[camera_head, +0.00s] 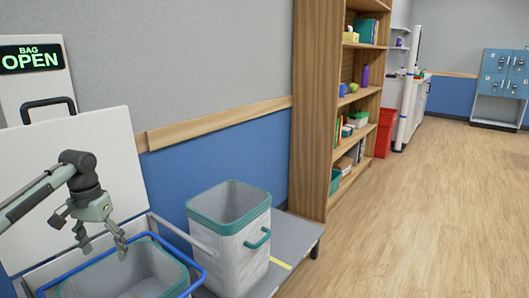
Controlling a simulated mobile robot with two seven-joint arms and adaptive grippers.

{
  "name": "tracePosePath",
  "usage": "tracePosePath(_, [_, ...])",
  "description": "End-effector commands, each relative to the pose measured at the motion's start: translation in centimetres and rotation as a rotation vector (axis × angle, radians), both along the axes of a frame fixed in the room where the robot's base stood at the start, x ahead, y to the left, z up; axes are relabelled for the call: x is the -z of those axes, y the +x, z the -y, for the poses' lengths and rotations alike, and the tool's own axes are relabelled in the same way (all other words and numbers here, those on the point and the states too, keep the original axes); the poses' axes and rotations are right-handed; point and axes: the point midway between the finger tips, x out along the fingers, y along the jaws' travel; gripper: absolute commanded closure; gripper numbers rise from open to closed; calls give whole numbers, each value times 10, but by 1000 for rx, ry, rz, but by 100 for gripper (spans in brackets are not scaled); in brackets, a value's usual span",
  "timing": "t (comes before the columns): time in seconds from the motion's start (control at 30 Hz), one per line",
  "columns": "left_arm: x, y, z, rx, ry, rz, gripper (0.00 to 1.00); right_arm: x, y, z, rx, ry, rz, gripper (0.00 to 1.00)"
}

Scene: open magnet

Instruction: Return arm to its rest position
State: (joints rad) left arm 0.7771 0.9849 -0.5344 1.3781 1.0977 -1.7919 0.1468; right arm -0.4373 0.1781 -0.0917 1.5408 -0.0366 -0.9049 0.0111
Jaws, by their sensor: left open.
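My left arm comes in from the left edge, and its left gripper (101,243) hangs pointing down over a grey bin with a blue rim (192,284) at the bottom left. The gripper is open and nothing shows between its fingers. The white lid panel (107,150) stands raised behind the gripper. A sign (31,59) on the panel above it reads "BAG OPEN". My right gripper is not in view.
A white bin with a teal rim (226,245) stands on a low grey bench (298,236). A wooden shelf (312,110) with several items stands by the wall, with a red bin (384,133) beyond. The wooden floor (440,215) at right is clear.

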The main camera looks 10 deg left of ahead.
Motion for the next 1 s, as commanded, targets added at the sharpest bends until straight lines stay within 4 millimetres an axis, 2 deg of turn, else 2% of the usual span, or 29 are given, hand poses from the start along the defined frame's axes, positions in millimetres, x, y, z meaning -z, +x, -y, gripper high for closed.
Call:
tracePosePath(0.03, [12,-1,0,0,0,-4,20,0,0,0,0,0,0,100])
tracePosePath(0.17, [36,-1,0,-1,0,-5,20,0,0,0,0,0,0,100])
tracePosePath(0.2, [22,1,0,-1,0,5,20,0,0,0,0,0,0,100])
tracePosePath(0.3, [7,1,0,0,0,4,20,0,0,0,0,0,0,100])
tracePosePath(0.5, [-7,0,0,0,0,1,20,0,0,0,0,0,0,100])
tracePosePath(0.87, [-10,0,0,0,0,-1,20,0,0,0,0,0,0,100])
tracePosePath(1.0, [-5,0,0,0,0,-2,20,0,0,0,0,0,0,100])
